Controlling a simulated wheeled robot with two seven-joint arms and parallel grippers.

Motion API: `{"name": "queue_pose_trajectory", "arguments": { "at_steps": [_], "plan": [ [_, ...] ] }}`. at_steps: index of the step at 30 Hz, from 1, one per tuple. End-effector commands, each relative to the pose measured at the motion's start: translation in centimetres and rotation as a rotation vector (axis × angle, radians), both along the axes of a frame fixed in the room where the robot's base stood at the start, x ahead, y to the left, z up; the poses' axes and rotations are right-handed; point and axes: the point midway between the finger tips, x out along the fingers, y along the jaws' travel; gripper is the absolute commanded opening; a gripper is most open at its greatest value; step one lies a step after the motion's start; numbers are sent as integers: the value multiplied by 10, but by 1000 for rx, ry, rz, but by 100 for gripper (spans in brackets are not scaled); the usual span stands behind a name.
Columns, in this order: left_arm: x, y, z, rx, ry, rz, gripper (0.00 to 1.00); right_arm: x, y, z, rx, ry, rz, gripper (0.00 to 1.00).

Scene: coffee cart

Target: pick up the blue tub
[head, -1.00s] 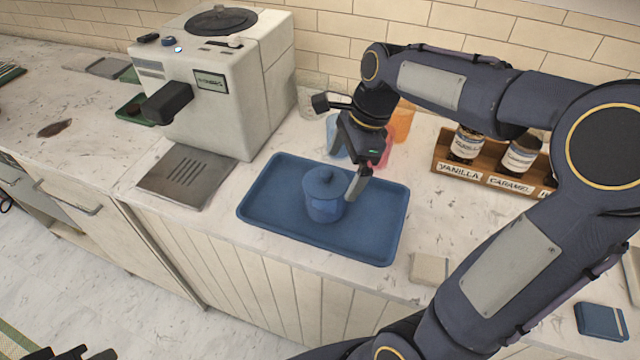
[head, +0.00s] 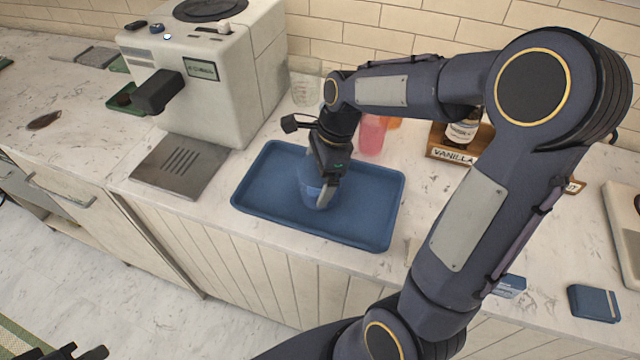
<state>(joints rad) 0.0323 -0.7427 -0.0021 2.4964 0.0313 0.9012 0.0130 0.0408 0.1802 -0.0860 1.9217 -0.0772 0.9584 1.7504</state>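The blue tub (head: 308,190) stands upright on the blue tray (head: 375,215), left of the tray's middle. My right gripper (head: 322,192) points down at the tub and covers much of its lid and right side. One finger shows in front of the tub's right side; the other is hidden. I cannot tell whether the fingers touch the tub or are closed on it. My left gripper (head: 80,353) shows only in part at the bottom left edge, away from the counter.
A coffee machine (head: 225,90) with a drip tray (head: 180,165) stands left of the blue tray. Behind are a clear glass (head: 305,88), a pink cup (head: 372,135) and a syrup rack (head: 440,150). A blue box (head: 595,302) lies at the right.

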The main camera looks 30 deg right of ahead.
Motion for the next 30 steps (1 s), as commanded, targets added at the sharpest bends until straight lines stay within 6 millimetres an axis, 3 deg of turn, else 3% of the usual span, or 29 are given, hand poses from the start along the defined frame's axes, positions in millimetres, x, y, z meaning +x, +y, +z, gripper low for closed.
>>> {"name": "queue_pose_trajectory", "arguments": {
  "at_steps": [2, 11, 22, 27, 30],
  "plan": [
    [0, 0, 0, 0, 0, 0, 0, 0, 0, 0, 0, 0, 0, 83],
    [0, 0, 0, 0, 0, 0, 0, 0, 0, 1, 0, -2, 0, 44],
    [0, 0, 1, 0, 0, 0, 0, 1, 0, 11, 0, -4, 0, 44],
    [0, 0, 3, 0, 0, 0, 0, 1, 0, 35, 0, -8, 1, 44],
    [0, 0, 1, 0, 0, 0, 0, -14, -6, 52, -1, -10, -2, 44]
  ]
}}
